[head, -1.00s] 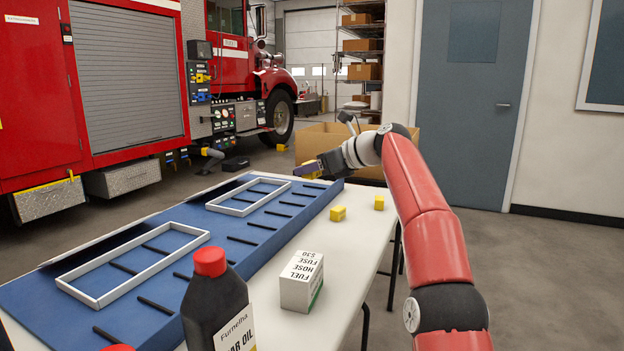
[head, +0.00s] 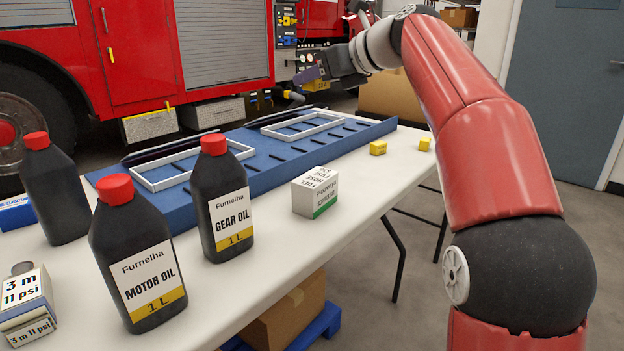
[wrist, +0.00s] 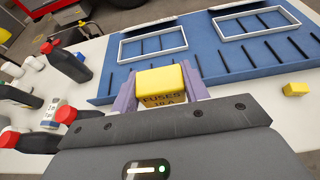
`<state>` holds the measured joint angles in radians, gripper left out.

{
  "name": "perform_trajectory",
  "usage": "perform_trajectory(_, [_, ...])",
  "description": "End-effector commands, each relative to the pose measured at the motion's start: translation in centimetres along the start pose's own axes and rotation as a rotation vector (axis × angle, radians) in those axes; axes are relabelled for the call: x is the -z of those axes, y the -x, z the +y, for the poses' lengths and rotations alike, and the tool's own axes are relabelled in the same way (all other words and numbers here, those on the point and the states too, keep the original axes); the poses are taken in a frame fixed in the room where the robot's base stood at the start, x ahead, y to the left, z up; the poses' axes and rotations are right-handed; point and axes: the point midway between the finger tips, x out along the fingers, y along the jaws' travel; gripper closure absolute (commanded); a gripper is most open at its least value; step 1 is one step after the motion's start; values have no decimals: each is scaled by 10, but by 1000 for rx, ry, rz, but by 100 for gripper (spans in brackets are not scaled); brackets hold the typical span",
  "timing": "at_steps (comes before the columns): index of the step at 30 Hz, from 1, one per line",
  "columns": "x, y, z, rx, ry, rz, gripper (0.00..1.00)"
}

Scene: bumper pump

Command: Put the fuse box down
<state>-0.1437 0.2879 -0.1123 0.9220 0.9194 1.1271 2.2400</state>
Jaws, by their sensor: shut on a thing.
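The fuse box is a small yellow box marked "FUSES 10 A" (wrist: 160,87), held between the two purple fingers of my gripper (wrist: 158,92) in the wrist view. My gripper is shut on it. The wrist view shows the gripper above the table, with the blue board beyond the held box.
The blue board (head: 262,150) bears two white frames (head: 300,125) and dark strips. Two yellow boxes (head: 378,148) (head: 424,144) and a white fuel hose fuse box (head: 316,192) stand on the white table (head: 285,240). Oil bottles (head: 226,200) (head: 137,255) stand nearer. Bare table lies between.

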Motion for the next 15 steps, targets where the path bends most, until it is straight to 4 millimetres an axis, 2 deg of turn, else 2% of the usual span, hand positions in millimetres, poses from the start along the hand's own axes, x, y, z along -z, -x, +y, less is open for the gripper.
perform_trajectory(1, [19, -8, 0, -2, -4, 2, 78])
perform_trajectory(6, [62, -26, 0, -2, -4, 2, 78])
perform_trajectory(12, [107, -45, 1, -3, -2, 2, 78])
perform_trajectory(15, [121, -51, 1, -2, -1, 1, 78])
